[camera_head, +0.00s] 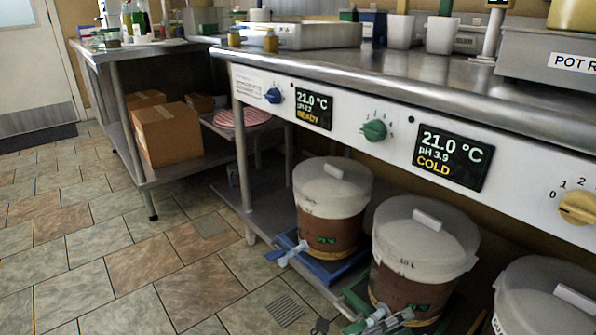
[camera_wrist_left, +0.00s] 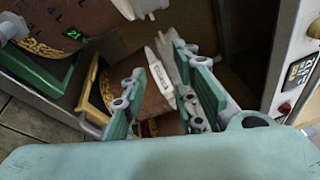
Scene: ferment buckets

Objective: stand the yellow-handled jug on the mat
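I cannot make out a yellow-handled jug in either view, and no bare mat shows clearly. In the left wrist view my left gripper (camera_wrist_left: 163,92) has its two teal-padded fingers spread apart. I see nothing held between them. Beyond the fingers are a brown vessel (camera_wrist_left: 108,85) with an amber edge and a white piece (camera_wrist_left: 158,72), which I cannot identify. My right gripper is in neither view.
Lidded ferment buckets (camera_head: 332,200) (camera_head: 418,255) (camera_head: 545,300) stand under the steel counter (camera_head: 400,75), two with taps facing the aisle. A blue base (camera_head: 345,270) lies under the first. Cardboard boxes (camera_head: 168,135) sit on a shelf at left. The tiled floor (camera_head: 110,260) is clear.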

